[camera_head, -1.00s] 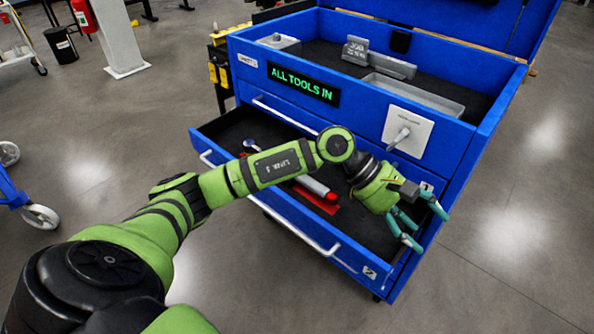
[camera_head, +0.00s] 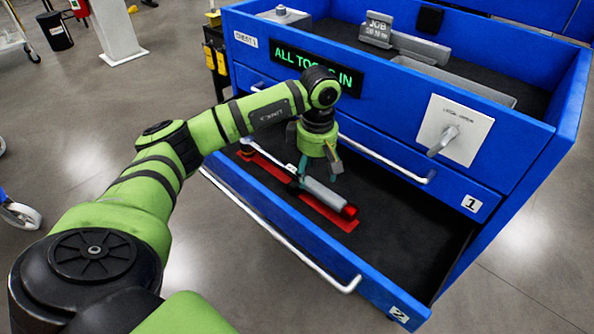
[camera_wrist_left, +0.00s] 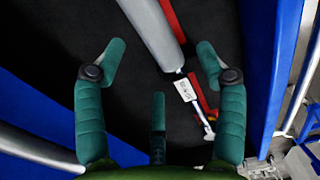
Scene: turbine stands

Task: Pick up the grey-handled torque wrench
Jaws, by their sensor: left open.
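The torque wrench has a grey handle (camera_head: 325,193) with a red end and a thin metal shaft. It lies in the open lower drawer (camera_head: 385,235). My left gripper (camera_head: 318,172) points down into the drawer, over the wrench where the handle meets the shaft. In the left wrist view the grey handle (camera_wrist_left: 150,28) runs between the open teal fingers, closer to the right one, with a white label (camera_wrist_left: 187,89) on the shaft side. The fingers look apart from it. My gripper hides part of the shaft in the head view. My right gripper is not in view.
Red patches (camera_head: 333,214) lie under the wrench on the black drawer floor. The drawer front with its long handle (camera_head: 290,250) borders the near side. The blue cabinet with the "ALL TOOLS IN" sign (camera_head: 315,72) rises behind. The drawer's right part is clear.

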